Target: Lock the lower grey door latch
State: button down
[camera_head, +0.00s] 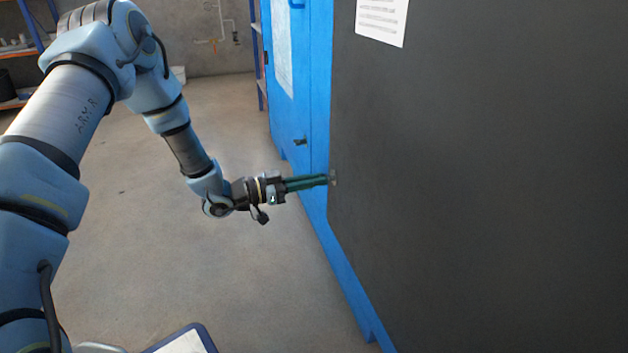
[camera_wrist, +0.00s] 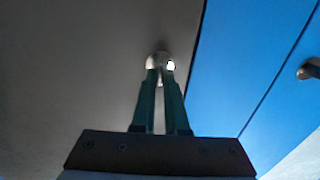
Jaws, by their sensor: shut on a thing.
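The lower latch is a small metal piece (camera_head: 333,177) near the left edge of the dark grey door (camera_head: 480,200). In the wrist view the latch (camera_wrist: 160,60) shows as a shiny knob on the grey panel. My gripper (camera_head: 328,179) has green fingers that reach to the latch from the left. In the wrist view my gripper (camera_wrist: 159,72) has its fingertips closed on the latch. The fingertips hide part of it, so I cannot tell its exact angle.
A blue cabinet frame (camera_head: 318,90) borders the grey door on the left. A dark handle (camera_head: 300,142) sticks out from the blue part and also shows in the wrist view (camera_wrist: 309,70). A paper sheet (camera_head: 382,20) is on the grey door.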

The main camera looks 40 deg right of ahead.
jog(key=shift+m, duration=0.3)
jog(key=m+b, duration=0.1)
jog(key=m, duration=0.7)
jog(key=m+b, duration=0.1)
jog(key=m, duration=0.8)
jog(key=shift+s+f, duration=0.2)
jog(key=shift+m, duration=0.3)
dwell(0.4)
jog(key=c, duration=0.9)
grip_release()
jog(key=shift+c, duration=0.2)
